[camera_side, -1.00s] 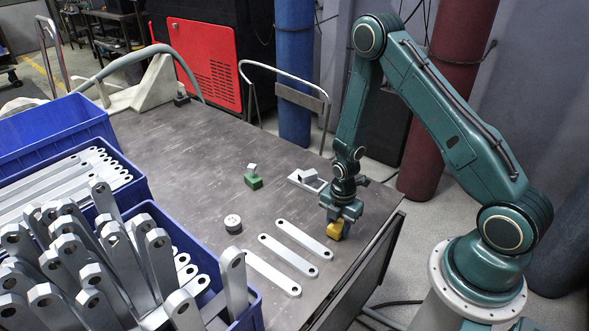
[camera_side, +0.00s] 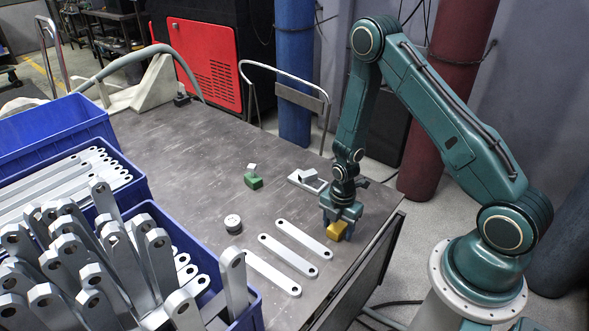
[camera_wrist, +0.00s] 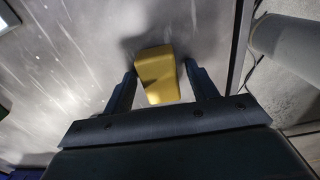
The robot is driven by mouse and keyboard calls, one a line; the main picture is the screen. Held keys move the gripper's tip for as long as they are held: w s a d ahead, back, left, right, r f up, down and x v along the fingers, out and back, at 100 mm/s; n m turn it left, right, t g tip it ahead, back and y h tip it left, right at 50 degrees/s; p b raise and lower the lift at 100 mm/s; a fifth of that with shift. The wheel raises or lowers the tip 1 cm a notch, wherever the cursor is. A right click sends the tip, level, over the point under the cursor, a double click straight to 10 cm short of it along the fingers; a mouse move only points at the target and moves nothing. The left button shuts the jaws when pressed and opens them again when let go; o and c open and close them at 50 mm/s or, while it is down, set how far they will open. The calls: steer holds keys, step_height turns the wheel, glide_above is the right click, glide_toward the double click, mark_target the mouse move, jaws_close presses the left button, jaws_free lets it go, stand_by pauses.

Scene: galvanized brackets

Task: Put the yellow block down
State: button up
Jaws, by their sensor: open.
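The yellow block (camera_side: 337,229) is at the table top near its right edge, under my gripper (camera_side: 340,222). In the wrist view the yellow block (camera_wrist: 159,75) lies between the two dark fingers of my gripper (camera_wrist: 160,84). The fingers are open, with a visible gap on each side of the block. The block appears to rest on the table; its underside is hidden.
Flat galvanized brackets (camera_side: 303,240) lie left of my gripper. Blue crates (camera_side: 251,307) of brackets fill the left.

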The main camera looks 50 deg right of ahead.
steer(key=shift+r, duration=0.1)
step_height(320, 180, up, 12)
stand_by(0.9)
steer(key=shift+r, duration=0.1)
stand_by(0.5)
step_height(320, 180, up, 10)
steer(key=m+t, duration=0.1)
steer(key=m, duration=0.3)
glide_above(338, 225)
steer(key=a, duration=0.2)
steer(key=s+a+r+m+t, duration=0.25)
steer(key=s+r+m, duration=0.2)
steer(key=r, duration=0.45)
steer(key=s+a+r+m+t, duration=0.2)
steer(key=s+a+r+m, duration=0.2)
steer(key=s+r+m, duration=0.5)
steer(key=shift+s+r, duration=0.3)
steer(key=shift+s, duration=1.15)
steer(key=shift+m, duration=0.25)
